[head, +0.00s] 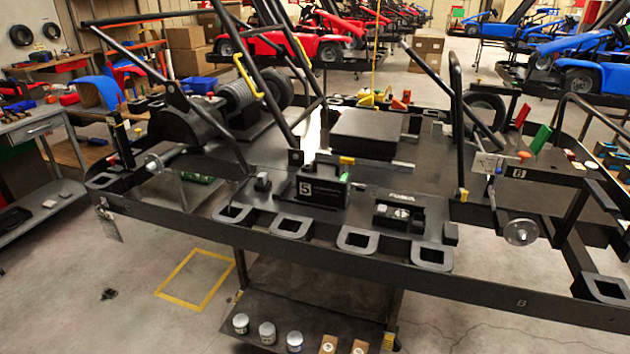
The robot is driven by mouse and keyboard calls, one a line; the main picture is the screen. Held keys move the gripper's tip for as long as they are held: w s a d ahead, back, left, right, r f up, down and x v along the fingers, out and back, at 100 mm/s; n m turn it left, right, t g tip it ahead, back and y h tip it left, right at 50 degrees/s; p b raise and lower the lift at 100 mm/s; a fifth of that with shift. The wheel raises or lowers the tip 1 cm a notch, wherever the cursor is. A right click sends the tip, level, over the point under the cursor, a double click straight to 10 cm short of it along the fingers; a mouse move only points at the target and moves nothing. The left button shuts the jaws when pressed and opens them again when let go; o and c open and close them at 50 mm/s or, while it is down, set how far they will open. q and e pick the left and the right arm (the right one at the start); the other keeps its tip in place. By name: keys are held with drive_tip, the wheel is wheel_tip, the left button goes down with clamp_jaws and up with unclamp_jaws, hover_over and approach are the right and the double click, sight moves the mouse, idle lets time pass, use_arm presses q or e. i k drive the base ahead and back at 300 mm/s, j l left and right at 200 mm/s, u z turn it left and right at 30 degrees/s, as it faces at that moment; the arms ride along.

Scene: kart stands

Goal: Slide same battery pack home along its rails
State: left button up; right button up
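A large dark box that looks like the battery pack (368,133) sits flat on the black kart chassis plate, right of the middle. A pale metal strip (403,165), possibly part of a rail, shows at its front right. A yellow piece (347,160) is at its front edge. I cannot tell how far along its rails the pack sits. Neither of my grippers shows in the head view.
Black frame tubes (455,120) rise on both sides of the pack. A black block marked 5 (322,187) and a low black unit (397,215) stand in front of it. The motor (240,97) is at left. A grey workbench (30,128) stands far left; floor between is mostly clear.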

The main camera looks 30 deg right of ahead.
sight(316, 185)
drive_tip(key=l+u, duration=0.15)
drive_tip(key=l, duration=0.4)
drive_tip(key=l+u, duration=0.2)
drive_tip(key=l, duration=0.35)
drive_tip(key=k+l+u, duration=0.15)
drive_tip(key=l, duration=0.4)
